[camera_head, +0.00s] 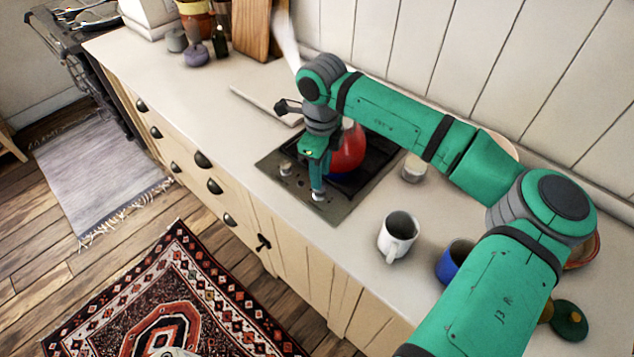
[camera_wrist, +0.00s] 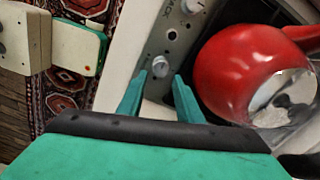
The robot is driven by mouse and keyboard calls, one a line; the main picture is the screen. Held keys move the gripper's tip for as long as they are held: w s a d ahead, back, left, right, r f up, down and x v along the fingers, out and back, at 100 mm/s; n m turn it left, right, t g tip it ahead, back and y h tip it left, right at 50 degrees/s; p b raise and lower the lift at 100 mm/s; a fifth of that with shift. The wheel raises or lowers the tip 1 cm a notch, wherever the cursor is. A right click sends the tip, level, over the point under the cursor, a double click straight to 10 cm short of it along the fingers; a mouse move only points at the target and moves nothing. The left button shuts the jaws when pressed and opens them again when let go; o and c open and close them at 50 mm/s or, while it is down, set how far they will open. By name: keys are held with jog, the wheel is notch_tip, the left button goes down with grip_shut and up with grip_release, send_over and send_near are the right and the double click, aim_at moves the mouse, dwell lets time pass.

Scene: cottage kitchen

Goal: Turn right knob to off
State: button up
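The right knob (camera_wrist: 160,65) is a small silvery knob on the hob's grey control panel (camera_wrist: 168,40). In the head view it shows at the lower tip of my gripper (camera_head: 318,188). In the wrist view my gripper (camera_wrist: 160,75) is open, with one green finger to each side of the right knob. The knob sits between or just beyond the fingertips; I cannot tell whether they touch it. The left knob (camera_head: 285,168) stands apart on the same panel and also shows at the top of the wrist view (camera_wrist: 192,6).
A red kettle (camera_wrist: 240,70) stands on the hob close to my gripper; it also shows in the head view (camera_head: 349,150). A white mug (camera_head: 398,236), a blue mug (camera_head: 452,262) and a small jar (camera_head: 414,168) stand right of the hob. The counter left of the hob is mostly clear.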

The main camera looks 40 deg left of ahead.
notch_tip(320, 180, down, 4)
jog(key=shift+f, duration=0.2)
jog(key=shift+w+f, duration=0.15)
jog(key=shift+f, duration=0.1)
jog(key=shift+a, duration=0.1)
jog(key=shift+a, duration=0.2)
jog(key=shift+c, duration=1.2)
jog(key=shift+s, duration=0.2)
jog(key=c, duration=0.5)
jog(key=shift+d, duration=0.1)
